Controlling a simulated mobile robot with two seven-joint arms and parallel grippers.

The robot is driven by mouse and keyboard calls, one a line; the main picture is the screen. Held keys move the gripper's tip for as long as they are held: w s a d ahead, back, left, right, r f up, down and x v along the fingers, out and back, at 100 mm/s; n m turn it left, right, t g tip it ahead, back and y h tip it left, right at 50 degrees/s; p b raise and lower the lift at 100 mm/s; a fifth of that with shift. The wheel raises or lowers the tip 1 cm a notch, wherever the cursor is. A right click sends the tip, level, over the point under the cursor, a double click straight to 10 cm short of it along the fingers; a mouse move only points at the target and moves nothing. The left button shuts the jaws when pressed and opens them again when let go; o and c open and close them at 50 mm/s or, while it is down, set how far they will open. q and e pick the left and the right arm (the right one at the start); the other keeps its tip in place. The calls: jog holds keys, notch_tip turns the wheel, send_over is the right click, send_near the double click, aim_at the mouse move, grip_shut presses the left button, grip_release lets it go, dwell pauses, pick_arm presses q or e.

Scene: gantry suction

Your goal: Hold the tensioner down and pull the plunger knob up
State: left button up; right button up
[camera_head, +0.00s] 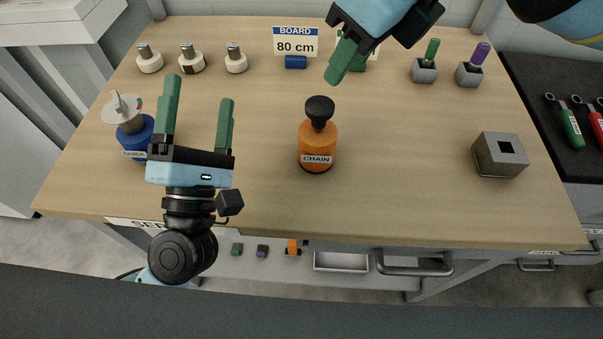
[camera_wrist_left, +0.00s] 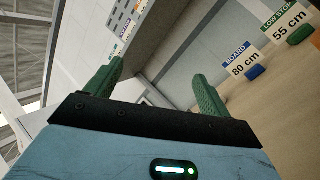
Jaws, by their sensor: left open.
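An orange cylinder labelled CHAIN (camera_head: 316,146), with a black knob (camera_head: 320,108) on top, stands upright near the middle of the table. A blue cylinder (camera_head: 135,141) with a pale grey top and a partly hidden label stands at the left. I cannot tell from the labels which one is the tensioner. My left gripper (camera_head: 199,92) is open and empty, between the two cylinders and touching neither; its fingers also show in the left wrist view (camera_wrist_left: 157,75). My right gripper (camera_head: 340,64) is above the table, up and right of the black knob; only one green finger shows clearly.
Several white rollers (camera_head: 191,62) stand at the back left. A BOARD 80 cm sign (camera_head: 295,41) with a blue block (camera_head: 295,62) stands at the back. A grey block with a square hole (camera_head: 500,155) and two small holders with green and purple pegs (camera_head: 424,70) are at the right.

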aim_at(312, 156)
pick_arm(q)
jog(key=d+f+n+g, duration=0.1)
jog(key=d+f+n, duration=0.1)
jog(key=d+f+n+g, duration=0.1)
jog(key=f+n, duration=0.1)
jog(key=n, duration=0.1)
jog(key=s+d+f+n+g, duration=0.1)
jog(key=d+f+n, duration=0.1)
jog(key=shift+d+f+n+h, duration=0.25)
jog(key=shift+d+n+h, duration=0.05)
jog(key=shift+d, duration=0.05)
jog(key=s+d+f+n+g+h, duration=0.1)
jog(key=d, duration=0.1)
jog(key=d+f+n+g+h, duration=0.1)
jog(key=d+f, duration=0.1)
jog(key=d, duration=0.1)
jog(key=s+d+f+n+g, duration=0.1)
jog(key=d, duration=0.2)
jog(key=shift+s+f+n+g+h, duration=0.2)
jog(key=shift+s+n+g+h, duration=0.1)
jog(key=shift+h, duration=0.1)
jog(key=shift+x, duration=3.95)
jog(key=shift+c, duration=0.3)
jog(key=shift+c, duration=1.3)
jog(key=c, duration=1.3)
jog(key=shift+c, duration=0.2)
